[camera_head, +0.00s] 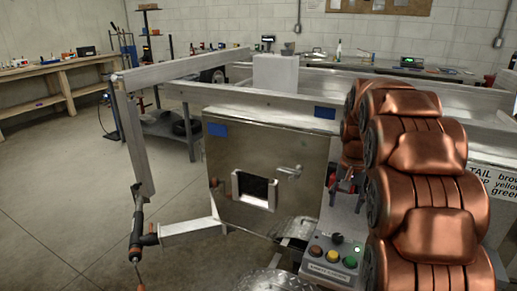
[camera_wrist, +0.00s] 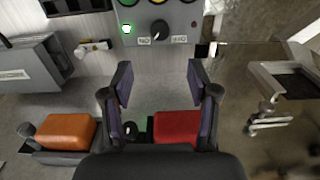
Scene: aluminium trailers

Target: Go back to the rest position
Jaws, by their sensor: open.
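My gripper (camera_wrist: 162,75) shows in the wrist view with its two dark fingers spread apart and nothing between the tips. A red block (camera_wrist: 178,127) shows between the finger bases, partly hidden by my gripper's body. An orange block (camera_wrist: 70,130) in a dark holder is left of it. In the head view my copper arm fills the right side, and I cannot make out my gripper there clearly.
The control box (camera_head: 322,262) stands low beside my arm in the head view. A metal cabinet box (camera_head: 255,140) with a small window is left of it, on an aluminium trailer frame (camera_head: 140,150). A wooden bench (camera_head: 65,68) is at the far left. Open floor (camera_head: 60,210) lies front left.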

